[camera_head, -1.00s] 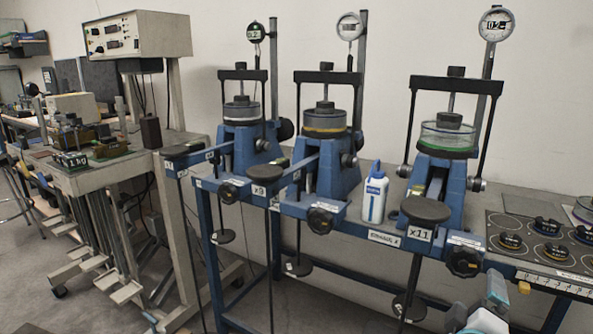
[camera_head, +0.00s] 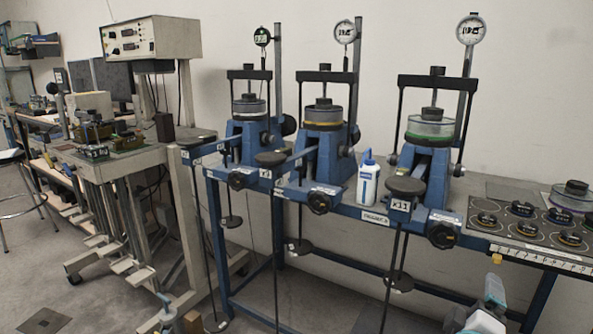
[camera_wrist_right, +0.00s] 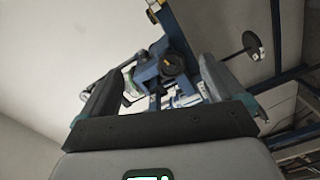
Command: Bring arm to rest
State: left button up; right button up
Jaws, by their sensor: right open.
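My right gripper (camera_head: 486,312) is at the lower right of the head view, in front of the blue bench and below the x11 frame. In the right wrist view its jaws (camera_wrist_right: 160,78) are spread apart, with nothing between them; a blue frame part with a black knob (camera_wrist_right: 173,63) shows beyond the gap. Three blue lever frames stand in a row: left (camera_head: 250,140), middle (camera_head: 322,145) and right, marked x11 (camera_head: 428,160). Their levers point forward, with rods and dark discs hanging below.
A white bottle (camera_head: 368,184) stands between the middle and right frames. A tray of dark round weights (camera_head: 515,222) lies on the bench at right. A grey trolley (camera_head: 150,160) with a control box (camera_head: 152,38) stands at left. Floor is open at the front left.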

jog(key=s+a+f+n+g+y, duration=0.1)
jog(key=a+f+g+y, duration=0.15)
jog(key=f, duration=0.95)
jog(key=a+f+n+g+y, duration=0.2)
jog(key=a+f+y, duration=0.15)
jog(key=f, duration=0.95)
jog(key=s+a+f+m+g+y, duration=0.25)
jog(key=s+a+f, duration=0.4)
jog(key=f, duration=0.35)
jog(key=s+a+f+m+g+y, duration=0.25)
jog(key=s+a+m+g, duration=0.2)
jog(key=s, duration=0.35)
jog(key=s+a+f+m+g+y, duration=0.25)
jog(key=s+a+f+m, duration=0.2)
jog(key=s, duration=0.35)
notch_tip(320, 180, up, 21)
jog(key=p, duration=2)
jog(key=shift+d+m+g, duration=0.25)
jog(key=shift+m+g, duration=0.05)
jog(key=shift+m, duration=0.15)
